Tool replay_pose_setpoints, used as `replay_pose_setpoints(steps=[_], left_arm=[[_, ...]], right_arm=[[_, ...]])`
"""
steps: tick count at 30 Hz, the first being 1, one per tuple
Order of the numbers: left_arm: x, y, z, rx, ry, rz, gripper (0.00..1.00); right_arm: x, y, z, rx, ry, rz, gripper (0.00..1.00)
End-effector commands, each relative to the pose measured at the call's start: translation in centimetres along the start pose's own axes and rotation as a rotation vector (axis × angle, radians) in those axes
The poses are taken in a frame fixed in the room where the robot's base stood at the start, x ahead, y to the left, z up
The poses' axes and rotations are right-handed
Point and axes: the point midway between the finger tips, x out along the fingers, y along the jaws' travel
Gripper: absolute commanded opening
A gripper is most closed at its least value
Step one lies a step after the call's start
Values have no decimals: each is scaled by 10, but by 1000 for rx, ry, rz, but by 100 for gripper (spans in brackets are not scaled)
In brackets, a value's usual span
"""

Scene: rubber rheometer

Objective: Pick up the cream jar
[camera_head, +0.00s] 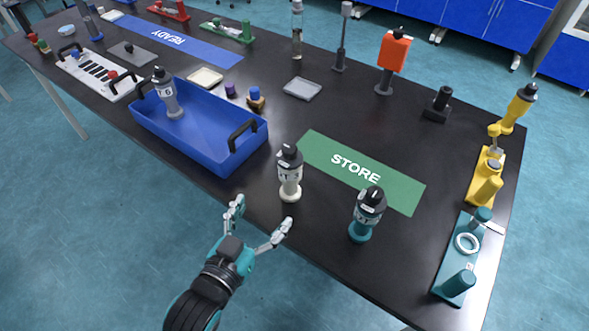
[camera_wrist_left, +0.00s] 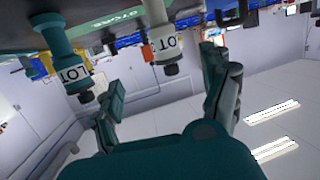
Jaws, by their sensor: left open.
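The cream jar (camera_head: 290,178) stands upright near the table's front edge, with a black cap and a lot label. It also shows upside down in the left wrist view (camera_wrist_left: 163,40), ahead of the fingers. My left gripper (camera_head: 262,218) is open and empty, in front of the cream jar at the table's front edge, apart from it. Its fingers show in the left wrist view (camera_wrist_left: 165,85) too. A teal jar (camera_head: 364,218) stands to the right of the cream jar; it also shows in the left wrist view (camera_wrist_left: 66,55). My right gripper is not in view.
A green STORE mat (camera_head: 390,187) lies behind the two jars. A blue tray (camera_head: 190,150) holding a grey jar (camera_head: 167,95) is to the left. Teal (camera_head: 458,265) and yellow (camera_head: 488,180) fixtures stand at the right. Free table lies between the jars.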

Motion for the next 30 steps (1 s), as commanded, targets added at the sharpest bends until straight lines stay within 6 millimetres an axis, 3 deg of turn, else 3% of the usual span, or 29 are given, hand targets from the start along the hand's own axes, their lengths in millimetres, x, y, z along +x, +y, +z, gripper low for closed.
replay_pose_setpoints(steps=[6, 12, 22, 30], left_arm=[[49, -1, -3, 0, 3, -1, 80], [89, -1, -2, 1, 1, 0, 80], [117, -3, -1, 1, 1, 0, 80], [155, -8, 1, 0, 1, 1, 80]], right_arm=[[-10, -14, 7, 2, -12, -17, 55], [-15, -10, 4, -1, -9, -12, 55], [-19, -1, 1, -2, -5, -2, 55], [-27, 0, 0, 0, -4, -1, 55]])
